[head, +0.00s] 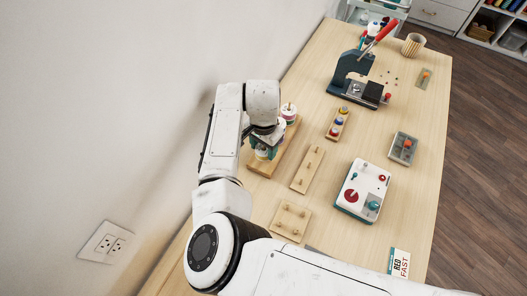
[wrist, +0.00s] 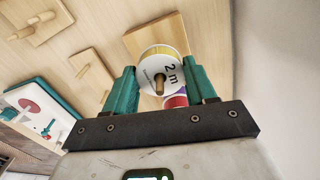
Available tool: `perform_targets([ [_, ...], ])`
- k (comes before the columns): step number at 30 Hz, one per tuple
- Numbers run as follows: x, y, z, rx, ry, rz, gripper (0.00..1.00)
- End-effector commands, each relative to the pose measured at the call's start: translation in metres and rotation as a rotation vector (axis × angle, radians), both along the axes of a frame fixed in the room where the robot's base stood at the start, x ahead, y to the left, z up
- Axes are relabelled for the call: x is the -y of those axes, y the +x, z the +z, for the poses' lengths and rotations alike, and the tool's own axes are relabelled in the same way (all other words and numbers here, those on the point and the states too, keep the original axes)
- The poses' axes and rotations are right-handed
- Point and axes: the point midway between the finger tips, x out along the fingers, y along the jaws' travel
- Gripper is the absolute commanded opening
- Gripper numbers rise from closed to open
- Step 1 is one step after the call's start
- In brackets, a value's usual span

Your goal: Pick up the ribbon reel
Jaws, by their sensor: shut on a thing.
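A white ribbon reel with a yellow edge and a "2 m" label (wrist: 160,66) sits between the teal fingers of my gripper (wrist: 162,84) in the wrist view. The fingers are shut on it from both sides. A wooden peg shows at its middle. In the head view my gripper (head: 265,148) is over the near part of a wooden peg board (head: 284,152) and mostly hides the held reel. Whether the reel is clear of the board cannot be told.
Another reel (head: 289,113), with red on it, stands at the board's far end. The wall is close on the left.

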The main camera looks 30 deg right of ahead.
Motion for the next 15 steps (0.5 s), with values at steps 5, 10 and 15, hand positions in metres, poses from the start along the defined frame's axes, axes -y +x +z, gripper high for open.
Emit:
perform_targets([
  [5,-0.001,0.001,0.034,0.005,0.001,-0.001,0.27],
  [10,-0.001,0.001,0.068,0.005,0.001,-0.002,0.27],
  [15,-0.001,0.001,0.101,0.003,0.001,-0.001,0.27],
])
